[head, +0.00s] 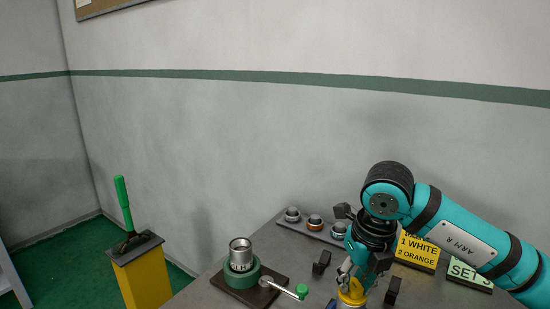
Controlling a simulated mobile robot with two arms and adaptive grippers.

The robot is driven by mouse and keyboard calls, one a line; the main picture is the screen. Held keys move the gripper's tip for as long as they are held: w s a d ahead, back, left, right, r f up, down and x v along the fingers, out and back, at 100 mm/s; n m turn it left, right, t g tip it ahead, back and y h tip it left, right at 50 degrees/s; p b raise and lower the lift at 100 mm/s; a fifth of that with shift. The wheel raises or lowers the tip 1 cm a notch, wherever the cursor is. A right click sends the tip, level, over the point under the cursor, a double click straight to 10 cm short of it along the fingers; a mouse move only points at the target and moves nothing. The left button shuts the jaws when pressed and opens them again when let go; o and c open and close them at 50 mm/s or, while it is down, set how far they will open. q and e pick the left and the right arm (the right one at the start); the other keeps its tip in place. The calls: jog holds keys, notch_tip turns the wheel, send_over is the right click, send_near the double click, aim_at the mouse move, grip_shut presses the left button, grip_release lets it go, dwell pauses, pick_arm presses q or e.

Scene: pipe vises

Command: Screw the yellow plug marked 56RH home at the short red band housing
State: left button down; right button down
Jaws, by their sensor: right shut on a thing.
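My right gripper (351,286) points down at the bottom edge of the head view, shut on a yellow plug (352,297). The plug's marking cannot be read. A silver part shows just under the plug, cut off by the frame edge. I cannot tell whether the plug is seated in it or only above it. No red band can be made out. My left gripper is not in view.
A silver cylinder (240,253) stands in a green ring holder (236,274) with a green-knobbed handle (302,291). Small ringed parts (315,222) sit on a strip behind. A yellow sign (418,250) stands right. A yellow post (145,280) with a green-handled lever stands left.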

jog(key=m+h, duration=0.1)
jog(key=m, duration=0.4)
jog(key=shift+f+m, duration=0.15)
jog(key=shift+m, duration=0.15)
jog(key=m, duration=0.3)
jog(key=shift+m+g+h, duration=0.3)
jog(key=shift+m+h, duration=0.1)
jog(key=c, duration=1.2)
grip_release()
jog(key=shift+s, duration=0.1)
jog(key=shift+o, duration=0.2)
